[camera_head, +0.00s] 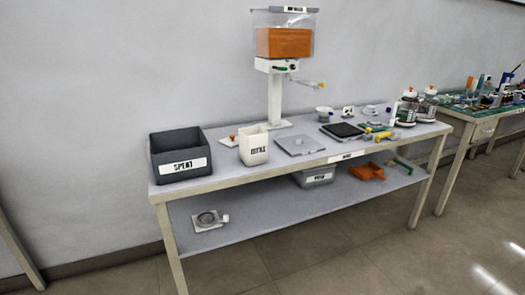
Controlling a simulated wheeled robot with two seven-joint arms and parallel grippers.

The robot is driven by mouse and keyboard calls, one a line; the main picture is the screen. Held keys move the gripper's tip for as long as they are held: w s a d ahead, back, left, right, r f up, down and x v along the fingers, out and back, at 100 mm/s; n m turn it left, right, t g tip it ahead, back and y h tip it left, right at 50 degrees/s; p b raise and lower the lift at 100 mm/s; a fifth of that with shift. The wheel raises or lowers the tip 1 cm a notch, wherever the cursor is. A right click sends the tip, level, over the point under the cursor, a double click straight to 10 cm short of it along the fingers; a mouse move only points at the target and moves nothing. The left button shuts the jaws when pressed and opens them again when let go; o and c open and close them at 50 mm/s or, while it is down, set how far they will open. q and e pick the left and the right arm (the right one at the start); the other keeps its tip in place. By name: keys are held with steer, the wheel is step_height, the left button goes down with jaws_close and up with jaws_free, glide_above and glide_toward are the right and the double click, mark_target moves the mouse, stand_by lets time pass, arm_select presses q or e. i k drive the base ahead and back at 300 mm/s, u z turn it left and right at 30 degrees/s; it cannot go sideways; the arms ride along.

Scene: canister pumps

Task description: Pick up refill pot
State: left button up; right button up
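No label that I can read marks a refill pot, so I cannot tell for sure which thing it is. A small pale pot or cup (323,113) stands on the table right of the dispenser post. Another small white vessel (370,111) stands further right, near two clear jars (407,107) with dark bases. A white open-topped bin (253,146) with dark lettering stands left of the middle. Neither of my grippers is in view.
A dark grey bin (181,155) labelled SPENT stands at the table's left end. A dispenser with an orange-filled tank (284,42) rises at the back. A grey plate (299,145) and black pad (342,131) lie in front. A lower shelf (270,210) holds several items.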

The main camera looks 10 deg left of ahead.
mark_target(253, 140)
steer(key=z, duration=0.5)
steer(key=i, duration=0.95)
steer(key=z, duration=0.2)
